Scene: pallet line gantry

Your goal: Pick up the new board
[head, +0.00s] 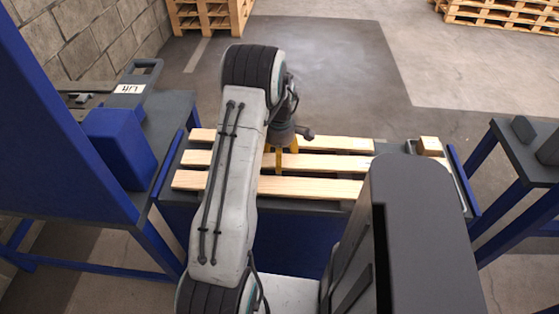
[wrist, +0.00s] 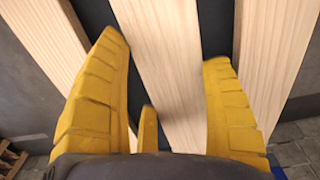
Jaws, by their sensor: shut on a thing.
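Three pale wooden boards lie side by side across the dark bench in the head view. The middle board (head: 320,164) is between the yellow fingers of my gripper (head: 279,160), and it also shows in the wrist view (wrist: 163,75). In the wrist view my gripper (wrist: 163,50) has one finger along each side of this board and a shorter yellow part below. It is shut on the board. I cannot tell whether the board is raised. The far board (head: 340,144) and near board (head: 310,187) lie apart from it. No mark shows which is new.
The bench has a blue base (head: 290,252). A small wooden block (head: 430,144) sits at its right end. A blue frame and a side table with a plate marked "Lift" (head: 130,88) stand left. Another table (head: 540,172) stands right. Pallets (head: 210,14) lie behind on open floor.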

